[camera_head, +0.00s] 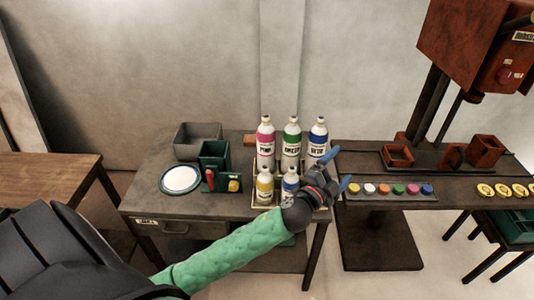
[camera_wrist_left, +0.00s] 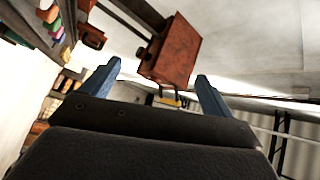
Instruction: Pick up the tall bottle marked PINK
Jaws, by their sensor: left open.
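The tall bottle marked PINK (camera_head: 265,143) stands upright at the back left of a group of bottles on the grey table, with a pink band and white cap. The green-banded bottle (camera_head: 291,143) and the blue-banded bottle (camera_head: 317,142) stand to its right. A yellow-banded bottle (camera_head: 265,187) and another blue-banded one (camera_head: 290,184) stand in front. My left gripper (camera_head: 341,168) is open and empty, right of the bottles and apart from the PINK one. Its blue fingers also show in the left wrist view (camera_wrist_left: 158,80), with no bottle between them. My right gripper is not in view.
The grey table (camera_head: 150,199) also carries a grey bin (camera_head: 197,134), a green caddy (camera_head: 214,155) and a white plate (camera_head: 181,179). A bench on the right holds several coloured pots and a red press (camera_head: 470,45). My left forearm crosses the table's front.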

